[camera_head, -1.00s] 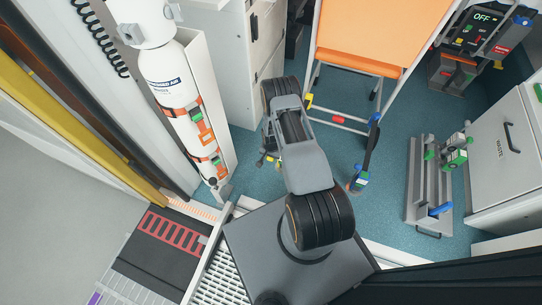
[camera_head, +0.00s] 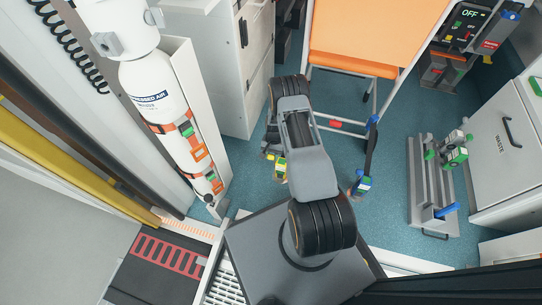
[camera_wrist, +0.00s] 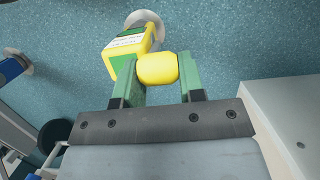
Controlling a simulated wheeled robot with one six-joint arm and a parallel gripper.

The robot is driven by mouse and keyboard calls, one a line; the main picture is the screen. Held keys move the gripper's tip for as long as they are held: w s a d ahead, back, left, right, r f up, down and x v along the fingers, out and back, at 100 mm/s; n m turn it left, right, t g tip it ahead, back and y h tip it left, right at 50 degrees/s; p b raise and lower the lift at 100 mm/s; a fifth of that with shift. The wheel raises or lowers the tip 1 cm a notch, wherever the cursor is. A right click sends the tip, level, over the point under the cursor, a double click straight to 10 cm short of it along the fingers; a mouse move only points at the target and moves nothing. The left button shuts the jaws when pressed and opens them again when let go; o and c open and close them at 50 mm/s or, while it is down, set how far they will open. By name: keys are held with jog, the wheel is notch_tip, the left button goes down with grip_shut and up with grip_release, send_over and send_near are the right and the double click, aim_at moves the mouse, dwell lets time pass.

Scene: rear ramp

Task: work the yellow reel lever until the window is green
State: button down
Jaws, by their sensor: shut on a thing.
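The yellow reel (camera_wrist: 119,58) is a small yellow-and-green box with a pale label, on a round grey base (camera_wrist: 146,21) on the floor. Its lever ends in a rounded yellow knob (camera_wrist: 157,69). My gripper (camera_wrist: 158,78) has its two green fingers shut on this knob, one on each side. The rest of the lever is mostly hidden behind the fingers. I cannot make out the window's colour in the wrist view. In the head view the reel (camera_head: 281,169) shows small beside my arm, which hides most of my gripper there.
A white gas cylinder (camera_head: 165,110) and cabinet (camera_head: 232,75) stand left; a grey rail fixture (camera_head: 428,195) and waste bin (camera_head: 505,160) are right.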

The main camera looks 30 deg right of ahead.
jog(key=shift+w+d, duration=0.3)
jog(key=shift+w, duration=0.25)
jog(key=shift+d, duration=0.15)
jog(key=c, duration=1)
grip_release()
jog(key=shift+c, duration=0.2)
jog(key=o, duration=0.3)
jog(key=shift+s+f, duration=0.1)
jog(key=p+v, duration=0.4)
jog(key=v, duration=1)
jog(key=shift+p, duration=0.35)
jog(key=shift+f, duration=0.1)
